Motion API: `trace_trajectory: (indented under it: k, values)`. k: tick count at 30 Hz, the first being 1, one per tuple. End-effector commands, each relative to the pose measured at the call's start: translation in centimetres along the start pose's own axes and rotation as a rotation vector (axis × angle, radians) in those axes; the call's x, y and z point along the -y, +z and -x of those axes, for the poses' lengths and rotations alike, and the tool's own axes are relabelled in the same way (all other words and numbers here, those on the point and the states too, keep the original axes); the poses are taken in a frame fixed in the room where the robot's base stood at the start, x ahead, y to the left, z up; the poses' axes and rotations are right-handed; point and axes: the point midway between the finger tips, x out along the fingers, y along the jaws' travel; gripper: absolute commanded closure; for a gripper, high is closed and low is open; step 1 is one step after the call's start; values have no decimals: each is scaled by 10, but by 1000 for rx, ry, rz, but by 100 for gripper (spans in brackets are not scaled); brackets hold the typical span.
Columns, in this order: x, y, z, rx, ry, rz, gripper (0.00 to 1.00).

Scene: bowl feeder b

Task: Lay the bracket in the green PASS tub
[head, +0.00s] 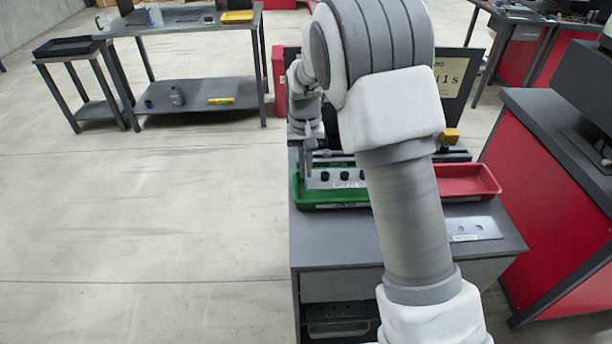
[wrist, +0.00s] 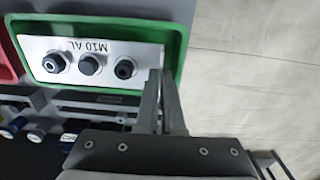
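The bracket (wrist: 95,62) is a pale metal plate with a row of three dark round fittings and the label "M10 AL". In the wrist view it lies within the outline of the green tub (wrist: 183,40). In the head view the bracket (head: 345,178) shows at the green tub (head: 331,196), its face tilted toward me. My gripper (wrist: 160,74) is over the tub's right part in the wrist view, its narrow fingers close together at the bracket's end edge. It appears shut on that edge. Whether the bracket touches the tub floor is unclear. In the head view my gripper (head: 308,172) points down.
A red tub (head: 467,181) stands to the right, partly behind my arm. A flat grey plate with holes (head: 473,228) lies in front of it. A dark sign board (head: 460,75) stands behind. Red cabinets (head: 550,170) are at the right.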

Motion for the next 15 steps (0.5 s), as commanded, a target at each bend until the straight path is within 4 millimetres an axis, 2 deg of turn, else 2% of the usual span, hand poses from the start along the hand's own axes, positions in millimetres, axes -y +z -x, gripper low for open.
trace_trajectory:
  k: [1,4,15]
  values:
    - [0,0,-10,2,1,0,100]
    - [0,0,-24,2,0,0,100]
    - [0,0,-29,-1,0,0,100]
